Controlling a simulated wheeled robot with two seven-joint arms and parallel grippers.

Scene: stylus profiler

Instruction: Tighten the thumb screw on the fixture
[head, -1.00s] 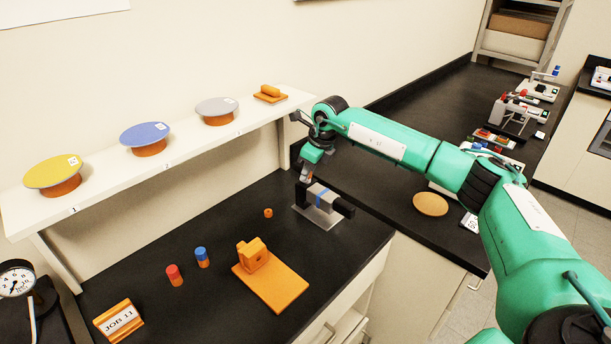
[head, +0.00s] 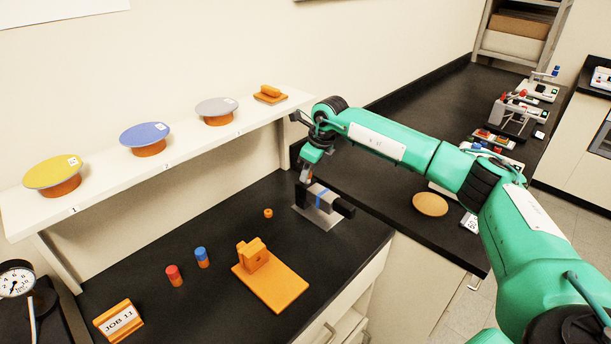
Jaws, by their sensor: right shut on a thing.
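My right gripper (head: 305,180) points down at the left end of a small dark fixture (head: 345,209) on the black bench. The fixture stands on a grey metal plate (head: 322,220) and has a pale top with a blue stripe. The jaws are shut at the fixture's near-wall end, where the thumb screw sits; the screw itself is mostly hidden by the jaws and too small to make out. My left gripper is out of view.
An orange bracket on a plate (head: 280,289), a small orange ring (head: 268,213), a red peg (head: 174,275) and a blue-topped peg (head: 202,257) stand left of the fixture. A white shelf (head: 105,200) with several discs runs above. Bench between them is clear.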

